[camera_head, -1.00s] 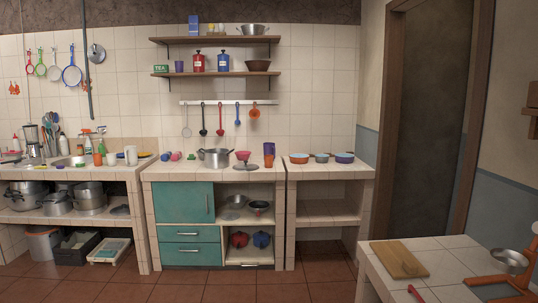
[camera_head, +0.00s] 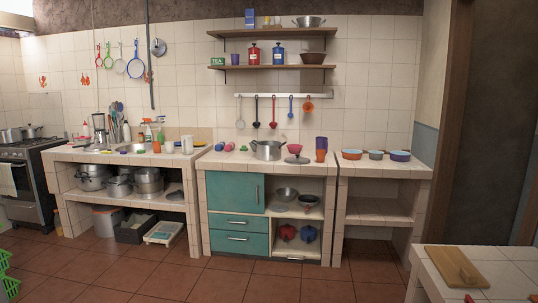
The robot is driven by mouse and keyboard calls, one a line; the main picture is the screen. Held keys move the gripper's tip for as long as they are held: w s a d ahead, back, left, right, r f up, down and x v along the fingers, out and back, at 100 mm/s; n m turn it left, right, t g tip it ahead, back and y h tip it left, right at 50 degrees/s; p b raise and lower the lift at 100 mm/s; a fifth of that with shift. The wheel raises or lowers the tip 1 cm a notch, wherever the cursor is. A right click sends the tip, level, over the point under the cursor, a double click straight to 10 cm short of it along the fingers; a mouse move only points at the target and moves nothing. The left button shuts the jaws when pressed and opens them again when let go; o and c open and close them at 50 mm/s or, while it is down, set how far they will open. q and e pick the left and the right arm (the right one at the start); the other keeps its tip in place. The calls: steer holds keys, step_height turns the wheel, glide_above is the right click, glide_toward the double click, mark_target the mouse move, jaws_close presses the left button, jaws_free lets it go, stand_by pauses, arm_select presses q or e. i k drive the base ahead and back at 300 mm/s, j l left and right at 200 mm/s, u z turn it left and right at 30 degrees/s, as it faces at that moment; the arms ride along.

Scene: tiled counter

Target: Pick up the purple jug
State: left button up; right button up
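No thing in view is clearly a purple jug at this size. A purple-blue cup-like vessel (camera_head: 321,142) stands on the tiled counter (camera_head: 215,161), right of the steel pot, with an orange cup (camera_head: 320,156) directly at its lower edge. I cannot tell whether they are stacked or one behind the other. A small purple cup (camera_head: 235,59) stands on the lower wall shelf, right of the green tea box. Neither of my grippers shows in this view.
A steel pot (camera_head: 268,150) and a lidded dish stand on the middle counter. Several bowls (camera_head: 376,155) sit on the right counter. A stove (camera_head: 28,180) is at the far left. A tiled table (camera_head: 500,265) with a cutting board (camera_head: 455,266) fills the lower right. The brown floor (camera_head: 280,282) between is clear.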

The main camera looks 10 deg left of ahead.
mark_target(321, 142)
steer(key=i+j+u, duration=0.1)
steer(key=i, duration=0.35)
steer(key=i+j+u, duration=0.1)
steer(key=i+j, duration=0.15)
steer(key=i, duration=0.15)
steer(key=i+j+u, duration=0.15)
steer(key=i, duration=0.3)
steer(key=i+z, duration=0.1)
steer(key=i, duration=0.85)
steer(key=i+z, duration=0.15)
steer(key=i, duration=0.8)
steer(key=i+z, duration=0.1)
steer(key=i, duration=0.8)
steer(key=i+l, duration=0.5)
steer(key=i, duration=0.15)
steer(key=i+l+u, duration=0.1)
steer(key=i+l, duration=0.35)
steer(key=i, duration=0.2)
steer(key=i+l, duration=0.1)
steer(key=l, duration=0.15)
steer(key=i+l+u, duration=0.1)
steer(key=i+l, duration=0.05)
steer(key=l, duration=0.05)
